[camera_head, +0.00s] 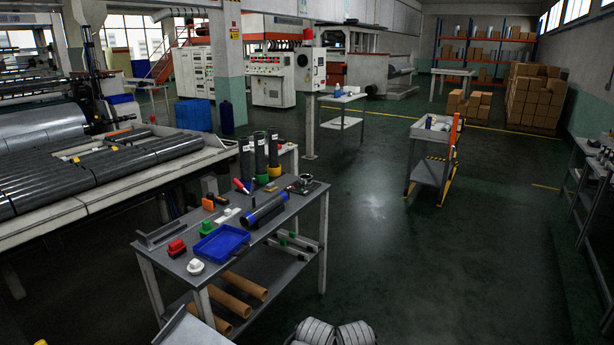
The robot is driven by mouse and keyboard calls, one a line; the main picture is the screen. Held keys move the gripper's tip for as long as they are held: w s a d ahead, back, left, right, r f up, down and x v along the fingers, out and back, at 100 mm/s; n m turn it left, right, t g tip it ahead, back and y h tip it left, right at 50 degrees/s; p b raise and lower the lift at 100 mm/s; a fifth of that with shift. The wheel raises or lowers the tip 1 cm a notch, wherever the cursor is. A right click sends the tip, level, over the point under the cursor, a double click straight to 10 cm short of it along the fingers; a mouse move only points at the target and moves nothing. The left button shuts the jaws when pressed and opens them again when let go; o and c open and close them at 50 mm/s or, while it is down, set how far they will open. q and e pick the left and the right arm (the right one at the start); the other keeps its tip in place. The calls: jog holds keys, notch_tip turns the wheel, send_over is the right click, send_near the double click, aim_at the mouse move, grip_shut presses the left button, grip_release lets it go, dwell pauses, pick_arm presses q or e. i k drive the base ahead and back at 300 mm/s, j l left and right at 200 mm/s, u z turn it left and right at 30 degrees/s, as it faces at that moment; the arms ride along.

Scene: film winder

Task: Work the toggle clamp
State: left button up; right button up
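A workbench (172,232) stands left of centre with many small items on it. A small item with a slanted red handle (240,185) stands near its back edge, left of the dark upright cylinders. It may be the toggle clamp, but it is too small to tell its form or whether it is open or closed. A dark metal fixture (303,185) sits at the bench's back right corner; its details are also too small to make out. Neither of my grippers can be made out in the head view.
Brown tubes (244,285) lie on the lower shelf. A cart (432,165) stands right; the floor (400,260) between is clear.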

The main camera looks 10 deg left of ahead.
aim_at(238, 183)
jog(key=i+u, duration=0.15)
jog(key=u, duration=0.15)
jog(key=i+u, duration=0.15)
jog(key=u, duration=0.2)
jog(key=i+l+z, duration=0.15)
jog(key=i+z, duration=0.15)
jog(key=i+l+z, duration=0.1)
jog(key=i+z, duration=0.35)
jog(key=i, duration=0.5)
jog(key=i+l+u, duration=0.1)
jog(key=i+u, duration=0.15)
jog(key=i+l+u, duration=0.25)
jog(key=i, duration=0.25)
jog(key=j, duration=0.1)
